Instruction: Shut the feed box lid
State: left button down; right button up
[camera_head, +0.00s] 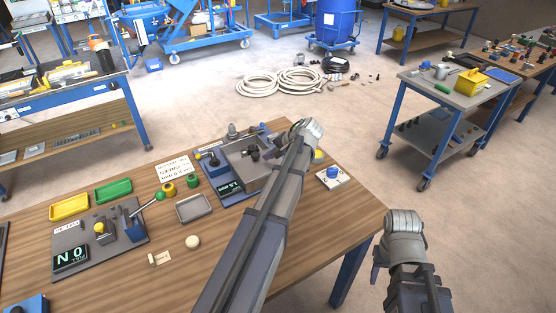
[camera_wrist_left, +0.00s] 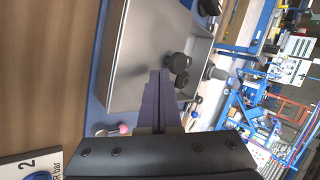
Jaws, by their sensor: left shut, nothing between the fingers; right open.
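The feed box looks like the grey metal box (camera_head: 240,160) on the mixer unit at the bench's right part. It fills the upper middle of the left wrist view (camera_wrist_left: 140,45) with a raised rim. A black knob (camera_wrist_left: 177,63) shows at its edge. I cannot tell clearly how far its lid stands open. My left gripper (camera_wrist_left: 160,78) is shut and empty, its fingertips close beside the knob; whether they touch is unclear. In the head view my left arm hides part of the box. My right gripper (camera_head: 379,262) is open, right of the bench and away from the box.
A display (camera_head: 229,187) sits at the unit's front, and a blue knob on a white plate (camera_head: 333,174) to its right. A grey tray (camera_head: 194,208), a white round piece (camera_head: 192,242) and a test panel (camera_head: 75,240) lie leftward.

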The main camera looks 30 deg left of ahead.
pick_arm(q)
jog(key=shift+a+f, duration=0.1)
jog(key=shift+a, duration=0.75)
jog(key=w+a, duration=0.2)
jog(key=a, duration=0.1)
jog(key=w+a, duration=0.2)
jog(key=a, duration=0.2)
jog(key=w+a, duration=0.2)
jog(key=a, duration=0.1)
jog(key=shift+w+a, duration=0.25)
jog(key=shift+a, duration=0.2)
